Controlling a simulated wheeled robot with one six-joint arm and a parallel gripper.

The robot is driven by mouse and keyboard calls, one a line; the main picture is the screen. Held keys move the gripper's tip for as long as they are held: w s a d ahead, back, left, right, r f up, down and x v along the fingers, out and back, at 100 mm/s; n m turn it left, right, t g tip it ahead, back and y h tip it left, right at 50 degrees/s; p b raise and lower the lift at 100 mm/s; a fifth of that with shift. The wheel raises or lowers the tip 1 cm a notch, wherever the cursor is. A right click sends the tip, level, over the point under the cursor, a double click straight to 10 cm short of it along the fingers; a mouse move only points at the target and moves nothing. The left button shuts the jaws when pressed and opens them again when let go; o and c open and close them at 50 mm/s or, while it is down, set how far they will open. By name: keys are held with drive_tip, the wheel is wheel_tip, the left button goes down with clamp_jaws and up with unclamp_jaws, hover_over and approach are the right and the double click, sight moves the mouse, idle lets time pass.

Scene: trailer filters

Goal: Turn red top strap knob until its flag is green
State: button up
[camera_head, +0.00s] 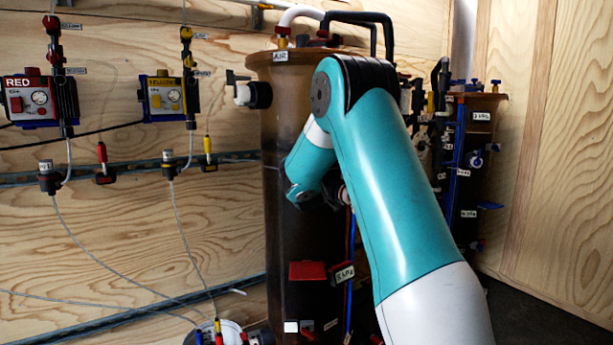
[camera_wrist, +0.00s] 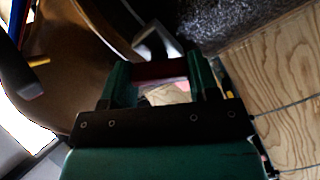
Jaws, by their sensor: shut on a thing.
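In the wrist view, my gripper (camera_wrist: 158,82) has its two green fingers on either side of a dark red bar (camera_wrist: 158,71). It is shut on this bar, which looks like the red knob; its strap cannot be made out. In the head view, my teal arm covers part of the tall dark tank (camera_head: 285,215), and my fingers and the held piece are hidden behind it. A red flag (camera_head: 307,271) shows on the tank's lower front. I cannot tell whether it belongs to the held knob. No green flag is visible.
A red controller box (camera_head: 27,95) and a yellow one (camera_head: 162,97) hang on the plywood wall at left, with thin tubes below. A second tank (camera_head: 470,190) with blue fittings stands at right. A valve (camera_head: 253,94) juts from the near tank's upper left.

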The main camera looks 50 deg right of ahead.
drive_tip(key=shift+f+m+b, duration=0.1)
drive_tip(key=shift+m+b, duration=0.2)
drive_tip(key=shift+m, duration=0.1)
drive_tip(key=shift+m+b, duration=0.75)
drive_tip(key=shift+m, duration=0.05)
drive_tip(key=shift+m+b, duration=1.15)
drive_tip(key=shift+m, duration=0.55)
drive_tip(key=o, duration=0.9)
drive_tip(key=shift+s, duration=0.1)
drive_tip(key=v, duration=1.7)
drive_tip(key=shift+s+a+b, duration=0.1)
drive_tip(key=shift+s+b, duration=0.1)
drive_tip(key=shift+b, duration=0.2)
